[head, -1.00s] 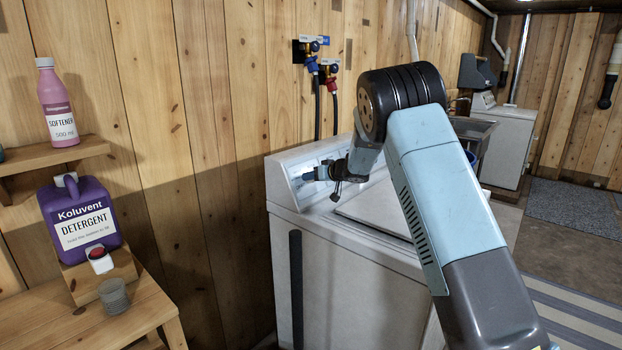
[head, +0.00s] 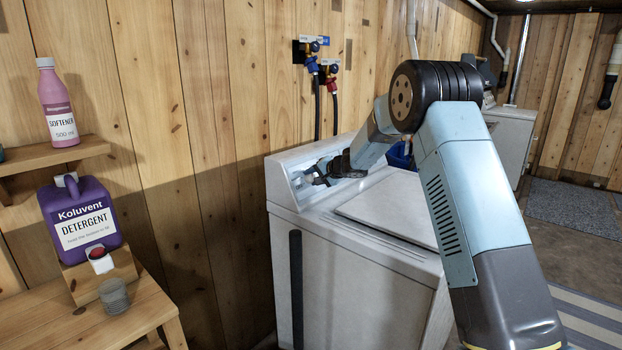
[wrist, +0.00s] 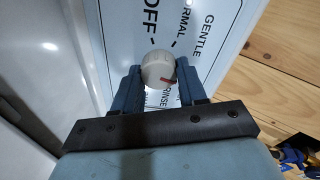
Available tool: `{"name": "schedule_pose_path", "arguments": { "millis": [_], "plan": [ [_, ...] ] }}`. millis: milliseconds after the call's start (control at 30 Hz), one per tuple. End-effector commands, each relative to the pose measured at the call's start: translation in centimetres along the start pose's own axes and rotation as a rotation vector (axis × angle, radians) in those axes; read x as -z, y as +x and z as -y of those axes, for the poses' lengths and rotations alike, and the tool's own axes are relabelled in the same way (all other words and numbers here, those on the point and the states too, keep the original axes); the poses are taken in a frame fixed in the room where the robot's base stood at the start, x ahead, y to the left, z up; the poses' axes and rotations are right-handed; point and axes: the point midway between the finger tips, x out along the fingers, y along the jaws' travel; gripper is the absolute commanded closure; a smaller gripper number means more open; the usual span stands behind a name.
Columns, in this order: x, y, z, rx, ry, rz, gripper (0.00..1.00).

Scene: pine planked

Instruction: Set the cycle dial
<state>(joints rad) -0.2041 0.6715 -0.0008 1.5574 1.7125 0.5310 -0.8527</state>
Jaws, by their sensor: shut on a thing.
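In the head view my gripper (head: 318,176) is at the control panel of the white washing machine (head: 355,275); the dial is hidden there.
The washer's closed lid (head: 395,208) lies below my forearm. Blue and red taps (head: 312,55) with hoses are on the plank wall behind. A purple detergent jug (head: 80,215), a grey cup (head: 114,296) and a pink softener bottle (head: 57,105) stand at left, clear of my arm.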

Motion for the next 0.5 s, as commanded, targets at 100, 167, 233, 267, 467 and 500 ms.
{"name": "schedule_pose_path", "arguments": {
  "millis": [100, 167, 233, 267, 467, 500],
  "plan": [
    [0.78, -0.41, -0.74, -0.018, 0.113, -0.007, 0.89],
    [0.79, -0.4, -0.77, -0.023, 0.168, -0.004, 0.89],
    [0.76, -0.36, -0.77, -0.028, 0.235, -0.001, 0.89],
    [0.77, -0.36, -0.79, -0.03, 0.263, 0.0, 0.89],
    [0.71, -0.31, -0.85, -0.043, 0.452, 0.01, 0.89],
    [0.71, -0.31, -0.89, -0.046, 0.488, 0.012, 0.89]
  ]
}}
